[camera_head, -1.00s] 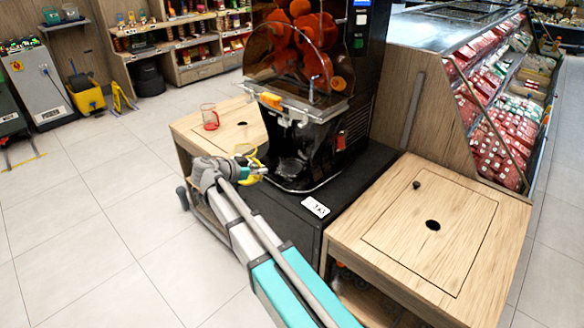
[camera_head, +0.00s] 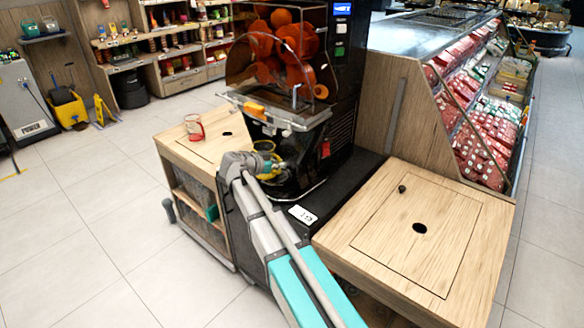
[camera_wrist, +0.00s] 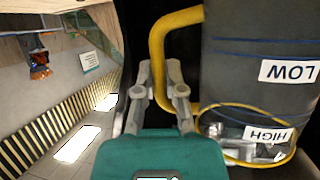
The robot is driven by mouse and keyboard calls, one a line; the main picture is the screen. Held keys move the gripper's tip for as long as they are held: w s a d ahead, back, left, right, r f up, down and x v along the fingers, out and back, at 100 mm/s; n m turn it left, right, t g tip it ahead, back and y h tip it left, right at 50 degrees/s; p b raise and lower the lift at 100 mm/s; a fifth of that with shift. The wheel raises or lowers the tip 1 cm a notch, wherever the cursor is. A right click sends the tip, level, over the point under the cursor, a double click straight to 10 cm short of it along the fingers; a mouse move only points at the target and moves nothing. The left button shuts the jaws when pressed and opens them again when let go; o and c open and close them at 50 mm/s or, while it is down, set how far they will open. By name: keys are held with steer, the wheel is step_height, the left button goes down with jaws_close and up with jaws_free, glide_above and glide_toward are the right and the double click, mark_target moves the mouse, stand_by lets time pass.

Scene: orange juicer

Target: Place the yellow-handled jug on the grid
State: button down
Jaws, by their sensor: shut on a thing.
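The yellow-handled jug (camera_head: 264,148) is at the front of the black juicer (camera_head: 318,120), mostly hidden behind my wrist in the head view. In the wrist view, the jug's grey see-through body (camera_wrist: 255,75) fills the right side, with LOW and HIGH labels upside down, and its yellow handle (camera_wrist: 157,50) runs past my fingers. My gripper (camera_wrist: 160,75) is shut on the handle; its tip area also shows in the head view (camera_head: 272,170). The grid under the spout is hidden, so I cannot tell whether the jug touches it.
A white price card (camera_head: 302,215) lies on the black base in front. The right wooden counter (camera_head: 450,235) is clear apart from a small dark knob and a round hole.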

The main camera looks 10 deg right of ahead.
steer(key=d, duration=0.1)
steer(key=w+d, duration=0.1)
steer(key=d, duration=0.1)
steer(key=w+d, duration=0.1)
steer(key=shift+d, duration=0.2)
steer(key=shift+f+b, duration=1.8)
steer(key=shift+f, duration=0.1)
steer(key=c, duration=1)
jaws_free()
steer(key=shift+r, duration=0.25)
steer(key=p+v, duration=0.4)
steer(key=v, duration=0.8)
steer(key=shift+p, duration=0.35)
steer(key=shift+d, duration=0.1)
